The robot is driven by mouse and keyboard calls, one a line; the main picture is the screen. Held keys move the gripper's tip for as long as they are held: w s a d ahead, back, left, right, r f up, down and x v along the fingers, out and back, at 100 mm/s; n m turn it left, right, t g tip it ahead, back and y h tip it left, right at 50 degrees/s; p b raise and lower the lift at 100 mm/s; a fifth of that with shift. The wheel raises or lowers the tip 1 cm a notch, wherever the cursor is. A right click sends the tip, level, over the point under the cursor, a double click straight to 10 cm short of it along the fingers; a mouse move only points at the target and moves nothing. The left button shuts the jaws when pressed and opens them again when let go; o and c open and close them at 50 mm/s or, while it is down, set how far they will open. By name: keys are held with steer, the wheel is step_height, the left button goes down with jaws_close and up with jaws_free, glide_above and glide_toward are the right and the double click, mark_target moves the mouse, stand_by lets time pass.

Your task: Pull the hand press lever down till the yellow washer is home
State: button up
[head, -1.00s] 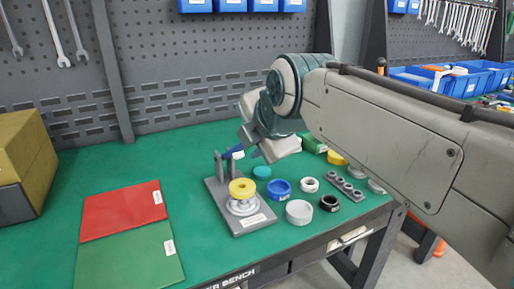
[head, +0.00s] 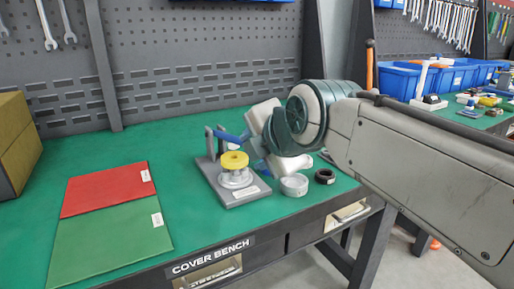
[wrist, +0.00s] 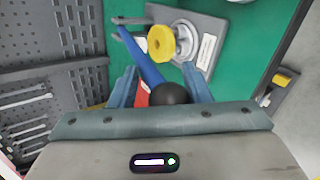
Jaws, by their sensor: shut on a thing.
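The hand press has a grey base plate (head: 243,199) and stands on the green bench top. Its blue lever (head: 229,137) runs from the grey uprights (head: 210,143) towards my gripper (head: 260,153). The yellow washer (head: 234,160) sits level on top of the silver seat (head: 236,179); it also shows in the wrist view (wrist: 160,43). In the wrist view my gripper (wrist: 160,82) is shut on the lever (wrist: 143,60), its fingers on either side of the handle, near the black knob (wrist: 170,94). The exact contact is partly hidden.
A grey ring (head: 294,185) and a black ring (head: 325,176) lie right of the press, close under my wrist. Red (head: 105,190) and green (head: 110,240) mats lie at the left. A brown box (head: 18,145) stands at the far left. Bench between mats and press is clear.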

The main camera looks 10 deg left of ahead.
steer(key=shift+a+f, duration=0.1)
steer(key=shift+f, duration=0.45)
steer(key=o, duration=1.1)
steer(key=shift+a, duration=0.1)
steer(key=shift+c, duration=0.2)
steer(key=shift+w, duration=0.2)
steer(key=shift+r, duration=0.2)
steer(key=shift+r, duration=0.1)
